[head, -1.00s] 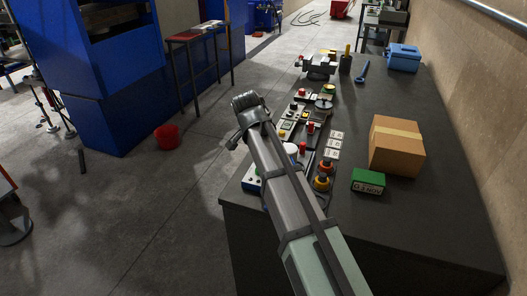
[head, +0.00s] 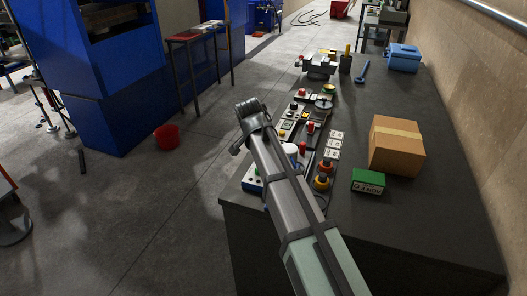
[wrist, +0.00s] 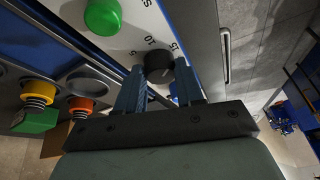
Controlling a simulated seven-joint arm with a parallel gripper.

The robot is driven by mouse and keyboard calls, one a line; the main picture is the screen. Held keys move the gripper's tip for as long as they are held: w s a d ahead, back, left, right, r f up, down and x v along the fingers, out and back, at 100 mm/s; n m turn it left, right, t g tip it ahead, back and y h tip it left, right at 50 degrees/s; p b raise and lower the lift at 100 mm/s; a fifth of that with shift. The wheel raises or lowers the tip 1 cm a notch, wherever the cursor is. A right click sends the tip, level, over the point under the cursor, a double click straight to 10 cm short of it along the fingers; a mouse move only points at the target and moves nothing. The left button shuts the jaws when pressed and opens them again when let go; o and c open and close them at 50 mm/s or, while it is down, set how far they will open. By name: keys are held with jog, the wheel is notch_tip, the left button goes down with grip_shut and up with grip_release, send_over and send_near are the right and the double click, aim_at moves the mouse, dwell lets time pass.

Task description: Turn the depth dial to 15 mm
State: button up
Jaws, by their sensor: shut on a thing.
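The black depth dial (wrist: 159,67) is on a pale panel (wrist: 190,20) in the wrist view. The numbers 5, 10 and 15 run in an arc around its far side, with 15 at the right. My gripper (wrist: 160,78) is shut on the dial, one blue finger on each side of it. The dial's pointer is too small and dark to read, so I cannot tell its setting. In the head view my arm covers the gripper and the dial.
Beside the dial in the wrist view are a green knob (wrist: 103,16), a yellow button (wrist: 38,92) and an orange button (wrist: 80,104). In the head view, a cardboard box (head: 396,147) and a green box (head: 368,182) stand on the dark bench (head: 420,225).

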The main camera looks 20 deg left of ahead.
jog(key=c, duration=0.4)
jog(key=shift+w+a+m+h, duration=0.1)
jog(key=shift+a+m+h, duration=0.15)
jog(key=shift+m, duration=0.75)
jog(key=shift+m+g+h, duration=0.4)
jog(key=shift+m+h, duration=0.25)
jog(key=shift+m, duration=0.75)
jog(key=o, duration=1.1)
jog(key=shift+c, duration=0.2)
jog(key=v, duration=1.4)
